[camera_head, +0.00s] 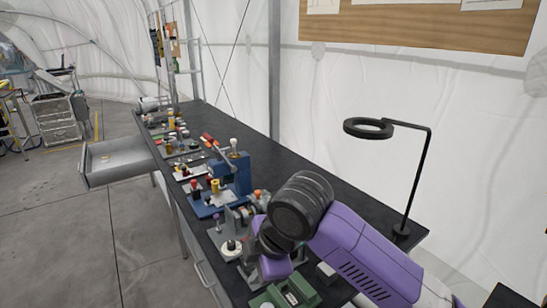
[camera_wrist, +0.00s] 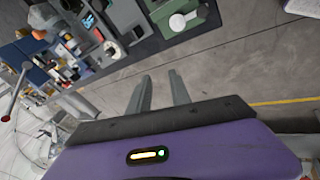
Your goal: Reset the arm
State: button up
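My arm, with purple and dark grey links, reaches over the near right part of the dark workbench (camera_head: 345,188) in the head view. My gripper (camera_wrist: 160,82) shows in the wrist view as two grey fingers standing apart with a gap between them. It is open, and nothing shows between the fingers. Grey floor lies behind the fingers in that view, with the bench edge beyond. In the head view the fingers are hidden or too small to make out.
A black ring lamp (camera_head: 370,128) stands at the bench's right end. A blue press (camera_head: 230,172), a green device (camera_head: 285,295) and several small parts crowd the bench. An open drawer (camera_head: 118,160) juts out left. The floor (camera_head: 90,225) left of the bench is clear.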

jog(key=a+r+m+t+y, duration=0.7)
jog(key=r+m+t+y, duration=0.1)
jog(key=r+m, duration=0.1)
jog(key=s+d+f+m+t+h, duration=0.2)
jog(key=s+d+m+t+h, duration=0.1)
jog(key=s+d+m, duration=0.3)
jog(key=s+d+f+m+t+h, duration=0.3)
jog(key=s+d+m+h, duration=0.15)
jog(key=d, duration=0.45)
jog(key=s+d+f+m+t+h, duration=0.2)
jog(key=s+d+m+h, duration=0.15)
jog(key=s+d, duration=0.3)
jog(key=s+d+f+g, duration=0.2)
jog(key=s+d+f, duration=0.2)
jog(key=s, duration=0.7)
jog(key=s+d+f+n+g+b, duration=0.1)
jog(key=s+d+f, duration=0.4)
jog(key=s, duration=0.7)
jog(key=shift+s+d+f+g+h, duration=0.15)
jog(key=shift+s+d+g+h, duration=0.2)
jog(key=shift+g, duration=0.55)
